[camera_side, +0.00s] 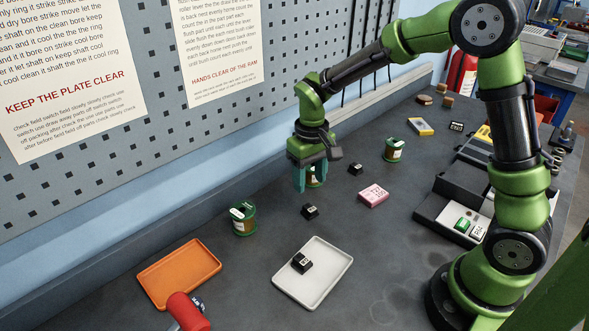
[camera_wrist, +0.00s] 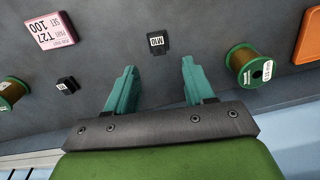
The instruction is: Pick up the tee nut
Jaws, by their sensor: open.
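Small black blocks that look like tee nuts lie on the bench. One, marked M10, is the black block (camera_side: 310,211) in front of my gripper; in the wrist view this M10 block (camera_wrist: 156,43) is just beyond the fingertips, roughly centred between them. A second black block (camera_side: 356,169) lies to the right, also seen in the wrist view (camera_wrist: 67,84). A third black block (camera_side: 301,263) sits on the white tray (camera_side: 327,283). My gripper (camera_side: 311,186) is open and empty above the bench, its teal fingers (camera_wrist: 154,72) apart and pointing down.
A green-ended spool (camera_side: 243,218) stands left of the M10 block, and another (camera_side: 393,150) stands further right. A pink box (camera_side: 373,195) lies to the right. An orange tray (camera_side: 180,272) and a red-handled tool (camera_side: 188,312) lie front left.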

